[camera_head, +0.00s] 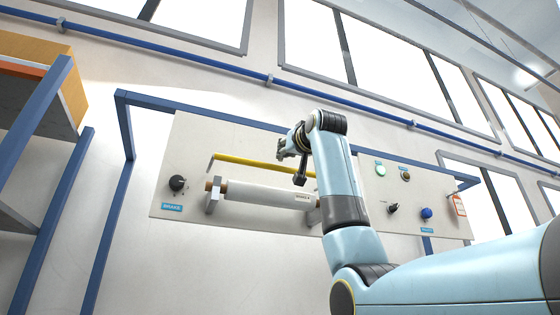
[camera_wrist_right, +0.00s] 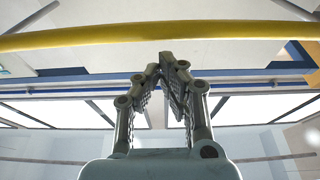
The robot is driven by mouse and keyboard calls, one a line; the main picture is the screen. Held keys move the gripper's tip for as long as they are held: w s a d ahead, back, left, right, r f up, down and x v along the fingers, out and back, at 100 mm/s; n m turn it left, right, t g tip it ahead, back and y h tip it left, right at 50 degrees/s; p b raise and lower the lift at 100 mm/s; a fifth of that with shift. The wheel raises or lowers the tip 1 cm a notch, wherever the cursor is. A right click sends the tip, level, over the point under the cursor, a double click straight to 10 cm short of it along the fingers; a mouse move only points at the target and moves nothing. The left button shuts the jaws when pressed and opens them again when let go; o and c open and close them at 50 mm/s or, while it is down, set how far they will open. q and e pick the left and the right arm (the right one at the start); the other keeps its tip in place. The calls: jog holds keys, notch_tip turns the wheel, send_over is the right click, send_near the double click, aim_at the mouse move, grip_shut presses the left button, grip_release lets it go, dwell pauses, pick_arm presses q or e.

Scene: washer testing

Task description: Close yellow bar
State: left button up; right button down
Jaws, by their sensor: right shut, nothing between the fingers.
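The yellow bar (camera_head: 240,161) runs across the upper part of the test panel, above the white roller, and slopes slightly down to the right. Its right part passes behind my right arm. It also crosses the top of the right wrist view (camera_wrist_right: 90,38). My right gripper (camera_head: 282,150) is just above the bar's middle in the head view. In the right wrist view its fingertips (camera_wrist_right: 167,60) meet, with nothing between them, a little short of the bar in the picture. I cannot tell whether gripper and bar touch. My left gripper is not in view.
The white roller (camera_head: 260,194) sits in brackets on the panel (camera_head: 190,140). A black knob (camera_head: 177,183) is at the left; buttons, a blue knob (camera_head: 426,213) and a red-edged tag (camera_head: 459,205) are at the right. A blue frame (camera_head: 125,130) surrounds the panel. A shelf (camera_head: 40,130) stands left.

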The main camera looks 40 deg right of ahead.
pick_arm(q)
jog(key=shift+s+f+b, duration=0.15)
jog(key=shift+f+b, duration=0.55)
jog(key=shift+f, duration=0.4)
pick_arm(e)
jog(key=shift+f, duration=1.2)
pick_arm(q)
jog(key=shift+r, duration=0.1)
